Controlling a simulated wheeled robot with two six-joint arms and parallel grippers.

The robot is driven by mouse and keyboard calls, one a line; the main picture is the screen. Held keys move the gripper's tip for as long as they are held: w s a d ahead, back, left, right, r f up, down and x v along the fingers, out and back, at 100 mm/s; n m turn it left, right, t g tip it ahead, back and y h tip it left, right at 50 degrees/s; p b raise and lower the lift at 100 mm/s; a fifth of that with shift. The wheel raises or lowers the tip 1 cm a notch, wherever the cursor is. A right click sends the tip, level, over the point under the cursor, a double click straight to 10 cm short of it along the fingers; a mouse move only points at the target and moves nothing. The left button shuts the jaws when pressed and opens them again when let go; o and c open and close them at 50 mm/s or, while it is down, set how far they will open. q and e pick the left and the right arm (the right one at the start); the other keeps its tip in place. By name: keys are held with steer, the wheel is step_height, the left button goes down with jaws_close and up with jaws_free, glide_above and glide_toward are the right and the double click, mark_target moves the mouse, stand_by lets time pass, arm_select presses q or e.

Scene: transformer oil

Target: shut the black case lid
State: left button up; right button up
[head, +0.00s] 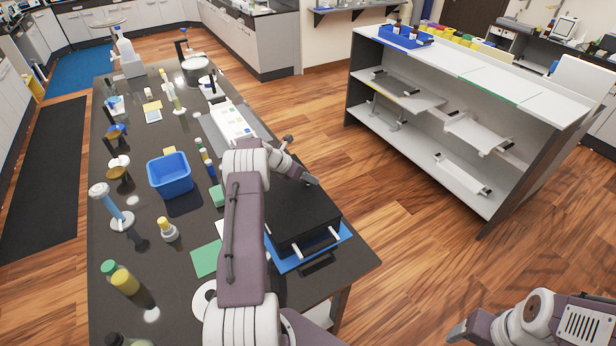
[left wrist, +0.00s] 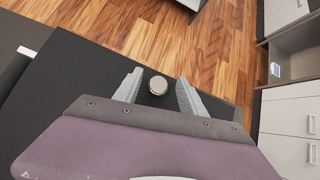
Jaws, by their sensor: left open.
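The black case (head: 303,218) stands on a blue mat near the right edge of the dark table. Its top looks flat, with pale latches and a black handle on the near side. My left wrist covers its far left part, so I cannot tell how the lid sits there. My left gripper (head: 300,164) is open at the case's far side. In the left wrist view its fingers (left wrist: 158,92) stand apart on either side of a round silver knob (left wrist: 157,85), without visible contact. A black surface lies below them. My right gripper (head: 458,331) is at the bottom right, away from the table.
A blue bin (head: 170,175), a green block (head: 217,196) and several bottles stand left of my left arm. A white tray (head: 233,122) lies beyond the case. Wooden floor is clear on the right, up to a white shelf unit (head: 465,100).

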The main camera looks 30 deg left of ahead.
mark_target(293, 190)
arm_select(q)
steer(key=b+v, duration=0.1)
steer(key=v, duration=0.8)
steer(key=shift+b, duration=0.4)
steer(key=shift+w+f, duration=0.1)
